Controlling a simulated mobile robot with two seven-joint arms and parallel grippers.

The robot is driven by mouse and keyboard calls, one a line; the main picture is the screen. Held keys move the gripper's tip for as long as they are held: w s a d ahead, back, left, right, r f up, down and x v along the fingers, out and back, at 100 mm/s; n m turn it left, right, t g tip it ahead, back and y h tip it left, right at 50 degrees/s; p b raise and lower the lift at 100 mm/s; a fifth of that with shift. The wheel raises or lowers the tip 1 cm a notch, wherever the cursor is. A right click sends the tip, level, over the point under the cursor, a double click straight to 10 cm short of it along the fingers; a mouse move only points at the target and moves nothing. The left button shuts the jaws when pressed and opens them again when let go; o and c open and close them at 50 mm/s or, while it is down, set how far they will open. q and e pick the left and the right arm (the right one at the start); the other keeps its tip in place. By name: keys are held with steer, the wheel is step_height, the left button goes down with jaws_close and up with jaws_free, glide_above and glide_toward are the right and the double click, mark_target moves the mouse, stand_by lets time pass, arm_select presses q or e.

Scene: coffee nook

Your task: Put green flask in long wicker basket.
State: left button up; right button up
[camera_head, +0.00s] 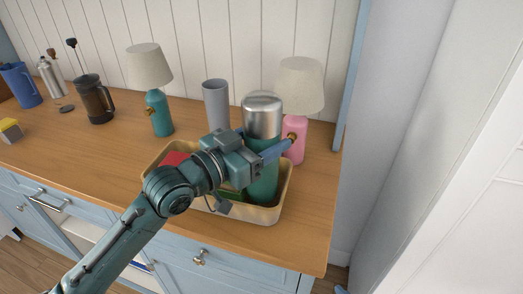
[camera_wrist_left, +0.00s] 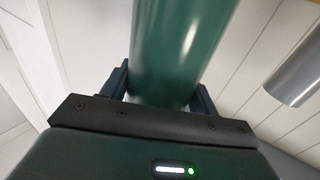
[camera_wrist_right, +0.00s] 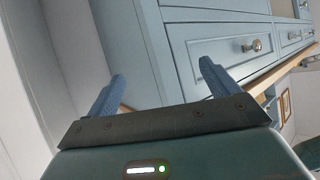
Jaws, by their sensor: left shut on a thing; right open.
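The green flask (camera_head: 262,182) with a silver cap stands about upright at the right end of the long wicker basket (camera_head: 268,214) in the head view. Its lower part is inside the basket rim; whether its base touches the basket floor is hidden. My left gripper (camera_head: 265,148) is shut on the flask's body. The left wrist view shows the flask (camera_wrist_left: 182,50) between both fingers (camera_wrist_left: 160,92). My right gripper (camera_wrist_right: 162,90) is open and empty in the right wrist view, in front of the blue cabinet. It is not in the head view.
A red thing (camera_head: 174,159) lies in the basket's left part. A pink lamp (camera_head: 296,140) stands close behind the flask, with a grey cylinder (camera_head: 216,103) and a teal lamp (camera_head: 159,112) further left. A french press (camera_head: 95,100) is at the left. The counter's right end is clear.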

arm_select(q)
step_height(320, 180, down, 2)
steer(key=shift+f, duration=0.15)
steer(key=shift+f, duration=0.1)
steer(key=shift+f, duration=0.15)
steer(key=o, duration=1.2)
